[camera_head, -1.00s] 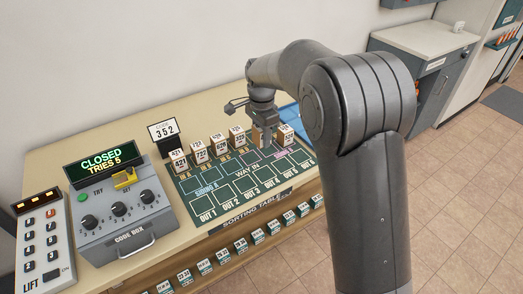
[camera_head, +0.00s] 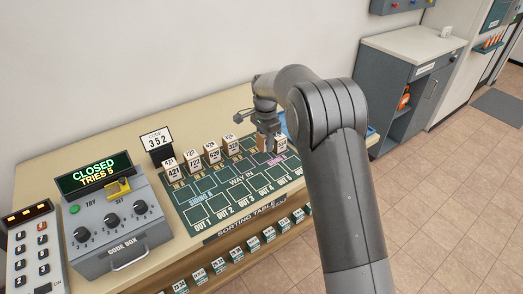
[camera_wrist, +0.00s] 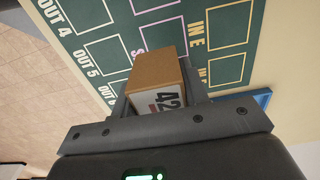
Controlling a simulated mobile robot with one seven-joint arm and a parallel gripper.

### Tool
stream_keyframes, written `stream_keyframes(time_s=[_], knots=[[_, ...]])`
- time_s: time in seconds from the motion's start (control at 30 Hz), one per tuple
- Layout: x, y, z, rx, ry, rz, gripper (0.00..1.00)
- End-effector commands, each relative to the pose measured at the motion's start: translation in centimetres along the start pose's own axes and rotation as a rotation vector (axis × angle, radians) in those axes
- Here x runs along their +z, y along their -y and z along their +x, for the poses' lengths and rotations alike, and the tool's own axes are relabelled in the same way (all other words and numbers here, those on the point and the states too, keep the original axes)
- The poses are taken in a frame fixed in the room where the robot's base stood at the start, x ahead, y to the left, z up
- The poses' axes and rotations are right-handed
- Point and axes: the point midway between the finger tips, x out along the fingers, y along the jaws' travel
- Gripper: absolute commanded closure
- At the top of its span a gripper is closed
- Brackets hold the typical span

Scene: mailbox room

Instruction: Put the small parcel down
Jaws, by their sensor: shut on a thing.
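The small parcel (camera_wrist: 155,72) is a brown cardboard box with a white label whose visible digits start "42". In the wrist view it sits between the fingers of my gripper (camera_wrist: 160,92), which is shut on it. In the head view my gripper (camera_head: 268,143) is over the right part of the green sorting mat (camera_head: 228,203), near the right end of the parcel row. The arm hides part of that area. In the wrist view, empty marked squares lie beyond the parcel. I cannot tell whether the parcel touches the mat.
Several small parcels, one labelled 421 (camera_head: 172,173), stand in a row along the mat's back. A grey code box (camera_head: 110,222) reads "CLOSED TRIES 5". A cupboard (camera_head: 405,90) stands behind right.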

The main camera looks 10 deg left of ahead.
Motion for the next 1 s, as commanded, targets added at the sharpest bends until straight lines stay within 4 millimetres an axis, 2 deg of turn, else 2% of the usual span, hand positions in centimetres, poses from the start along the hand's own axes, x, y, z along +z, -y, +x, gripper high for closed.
stream_keyframes(time_s=[0.1, 0.23, 0.5, 0.87, 0.9, 1.0], knots=[[0.7, 0.9, 0.7, 0.0, 0.0, -0.001, 0.84], [0.8, 1.1, 1.3, 0.0, 0.0, 0.0, 0.84], [0.8, 1.1, 4.7, -0.001, 0.0, 0.0, 0.84], [0.8, 1.1, 5.1, -0.001, 0.0, 0.0, 0.84], [0.8, 1.1, 5.1, -0.002, 0.0, 0.0, 0.57], [0.8, 1.1, 5.1, -0.001, 0.0, 0.0, 0.49]])
